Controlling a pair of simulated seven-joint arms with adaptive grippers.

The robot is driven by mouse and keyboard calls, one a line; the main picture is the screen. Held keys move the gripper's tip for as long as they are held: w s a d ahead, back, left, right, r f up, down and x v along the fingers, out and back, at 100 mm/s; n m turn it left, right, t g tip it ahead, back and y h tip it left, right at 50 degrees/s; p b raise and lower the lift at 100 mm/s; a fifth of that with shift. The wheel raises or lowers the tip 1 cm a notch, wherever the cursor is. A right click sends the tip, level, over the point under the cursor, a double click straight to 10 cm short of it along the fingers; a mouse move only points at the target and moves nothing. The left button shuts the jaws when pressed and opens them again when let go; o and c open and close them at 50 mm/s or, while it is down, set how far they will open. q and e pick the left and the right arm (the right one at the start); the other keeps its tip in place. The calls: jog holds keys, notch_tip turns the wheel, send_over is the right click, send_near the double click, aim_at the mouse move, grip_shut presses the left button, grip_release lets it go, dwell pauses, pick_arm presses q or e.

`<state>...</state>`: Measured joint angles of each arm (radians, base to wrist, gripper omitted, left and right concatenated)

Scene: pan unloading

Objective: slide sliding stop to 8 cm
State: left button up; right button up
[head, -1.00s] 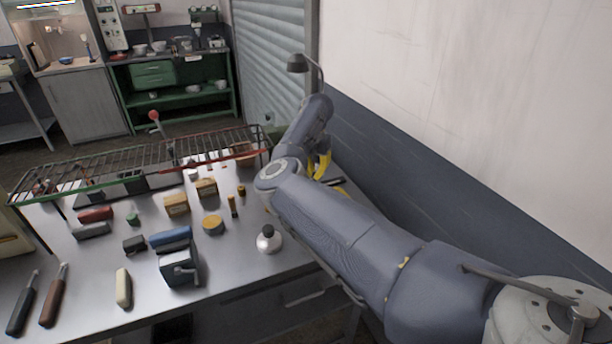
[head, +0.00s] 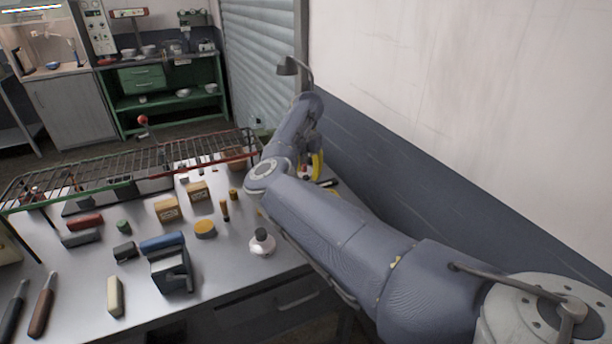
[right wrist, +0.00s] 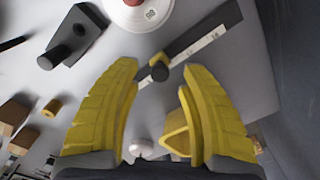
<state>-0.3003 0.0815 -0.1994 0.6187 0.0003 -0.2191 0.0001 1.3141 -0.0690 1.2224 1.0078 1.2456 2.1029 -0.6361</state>
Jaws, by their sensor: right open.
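In the head view my right gripper (head: 317,165) is at the far right of the bench, partly behind my arm. My left gripper is not in view.
A dark block with a post (right wrist: 72,43) and a round white object (right wrist: 138,12) lie near the bar. A wire rack (head: 130,168) stands along the bench's back. A wall is close on the right.

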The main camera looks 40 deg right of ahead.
notch_tip(320, 180, up, 11)
dwell(0.4)
jog(key=shift+f, duration=0.15)
